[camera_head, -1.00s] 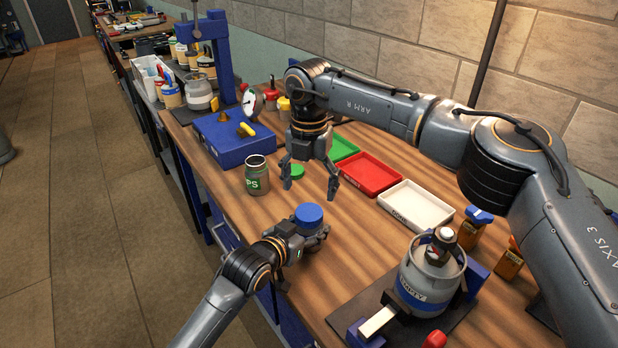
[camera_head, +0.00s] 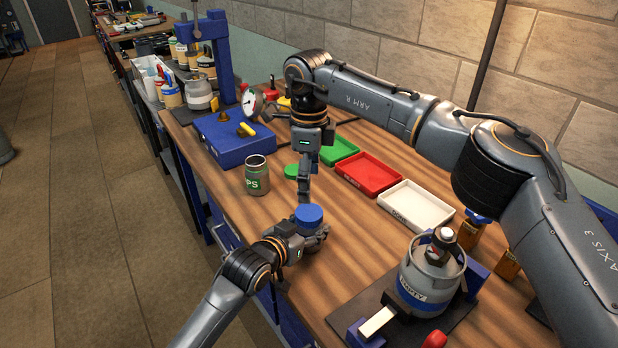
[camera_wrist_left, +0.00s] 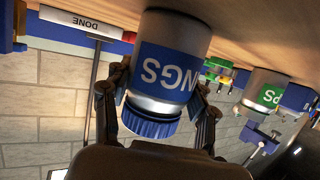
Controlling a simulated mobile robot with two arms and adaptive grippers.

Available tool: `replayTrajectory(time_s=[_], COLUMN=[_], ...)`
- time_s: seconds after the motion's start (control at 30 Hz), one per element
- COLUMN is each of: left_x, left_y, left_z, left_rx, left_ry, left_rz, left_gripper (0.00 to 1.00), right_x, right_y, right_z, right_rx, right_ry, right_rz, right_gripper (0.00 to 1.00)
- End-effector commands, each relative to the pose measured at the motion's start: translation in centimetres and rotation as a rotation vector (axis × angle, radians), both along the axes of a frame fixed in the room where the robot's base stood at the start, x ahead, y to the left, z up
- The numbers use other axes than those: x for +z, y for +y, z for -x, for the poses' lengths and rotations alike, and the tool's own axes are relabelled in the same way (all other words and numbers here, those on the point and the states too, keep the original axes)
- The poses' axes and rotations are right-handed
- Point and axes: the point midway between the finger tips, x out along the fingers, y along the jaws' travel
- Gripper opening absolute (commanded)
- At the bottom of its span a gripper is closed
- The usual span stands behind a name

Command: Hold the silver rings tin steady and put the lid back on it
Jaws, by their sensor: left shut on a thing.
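The silver rings tin (camera_wrist_left: 152,100) has a blue label, of which "NGS" shows in the left wrist view. My left gripper (camera_head: 309,238) is shut around its body, one finger on each side. In the head view the gripper and lid mostly hide the tin. The ribbed blue lid (camera_head: 309,214) sits on the tin's mouth; it also shows in the left wrist view (camera_wrist_left: 150,122), with a silver band between lid and label. I cannot tell how tightly it is seated. My right gripper (camera_head: 303,196) points down just behind the lid, seen edge-on, so its opening is unclear.
Green (camera_head: 339,151), red (camera_head: 368,173) and white (camera_head: 415,206) trays lie to the right. A silver canister (camera_head: 430,275) stands front right; a blue box (camera_head: 222,143) sits at the back.

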Motion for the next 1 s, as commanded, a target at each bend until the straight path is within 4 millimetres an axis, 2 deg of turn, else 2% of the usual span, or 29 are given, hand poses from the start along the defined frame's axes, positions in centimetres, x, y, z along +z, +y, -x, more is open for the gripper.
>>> replayTrajectory(time_s=[0.47,0.57,0.8,1.0], left_x=[-0.1,-0.1,-0.1,0.0], left_y=[0.0,0.0,0.0,0.0], left_z=[0.0,0.0,0.0,0.0], left_rx=[0.000,0.000,0.000,0.000], left_ry=[0.001,0.001,0.001,0.001], left_rz=[-0.001,-0.001,-0.001,-0.001], left_gripper=[0.00,0.00,0.00,0.00], right_x=[-0.3,-1.2,-4.9,-7.2], right_y=[0.0,0.0,0.0,0.0], right_z=[0.0,0.0,0.1,0.0], right_rx=[0.031,0.031,0.030,0.029], right_ry=[0.001,0.002,0.002,0.001], right_rz=[0.000,0.002,0.001,0.000], right_gripper=[0.79,0.79,0.79,0.79])
